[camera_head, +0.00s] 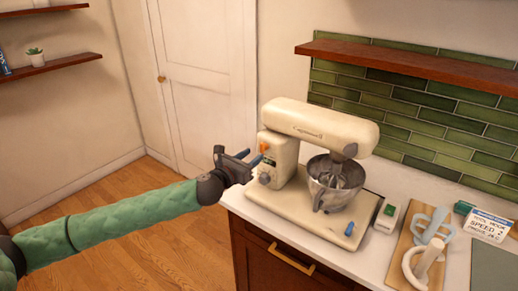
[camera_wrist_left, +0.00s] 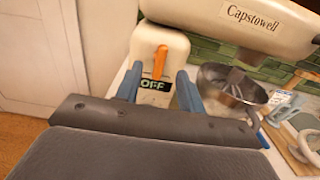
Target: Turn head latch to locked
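The cream stand mixer (camera_head: 310,130) stands on the counter with its head level over a metal bowl (camera_head: 335,182). In the left wrist view, an upright orange lever (camera_wrist_left: 160,62) shows on the end of its column above a plate reading "OFF"; the lever also shows in the head view (camera_head: 264,147). A grey-blue knob (camera_head: 264,179) sits lower on the column. I cannot tell which part is the head latch. My left gripper (camera_head: 249,158) is open and empty, facing the column end; its two blue fingers (camera_wrist_left: 157,90) are apart. My right gripper is out of view.
A small box with a green switch (camera_head: 387,217) stands right of the mixer. Further right are a wooden board (camera_head: 402,262) with white and pale blue tools and a card (camera_head: 487,225) reading "SPEED". A wooden shelf (camera_head: 420,66) hangs above. The floor left of the counter is clear.

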